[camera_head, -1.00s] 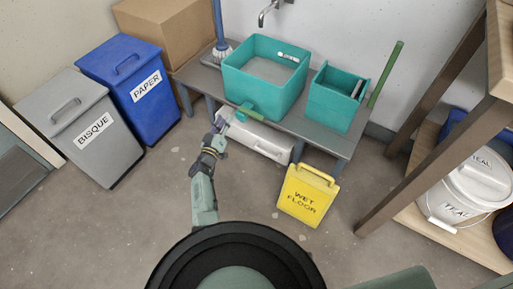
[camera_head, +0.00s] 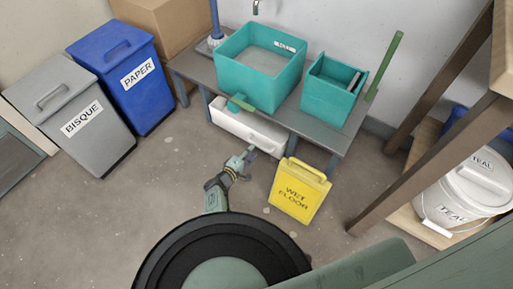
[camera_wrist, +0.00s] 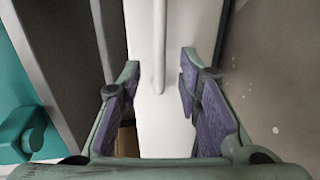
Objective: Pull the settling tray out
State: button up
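The white settling tray (camera_head: 235,122) sits under the grey bench, below the teal tub. Its long front shows in the head view. My gripper (camera_head: 248,154) is in front of the tray, over the floor. In the wrist view the tray's white face (camera_wrist: 195,25) fills the middle, with a bar handle (camera_wrist: 159,45) running up it. My gripper (camera_wrist: 159,82) is open. Its two purple-padded fingers are apart, one on each side of the line of the handle, and neither visibly touches it.
A yellow wet floor sign (camera_head: 300,190) stands right of my gripper. A teal tub (camera_head: 260,75) and smaller teal bucket (camera_head: 328,100) stand on the bench (camera_head: 325,125). Paper (camera_head: 135,85) and bisque (camera_head: 75,115) bins stand left. Floor between bins and my arm is clear.

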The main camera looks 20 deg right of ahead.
aim_at(257, 144)
jog(key=shift+b+x, duration=1.55)
jog(key=shift+x, duration=1.3)
jog(key=shift+c, duration=0.2)
grip_shut()
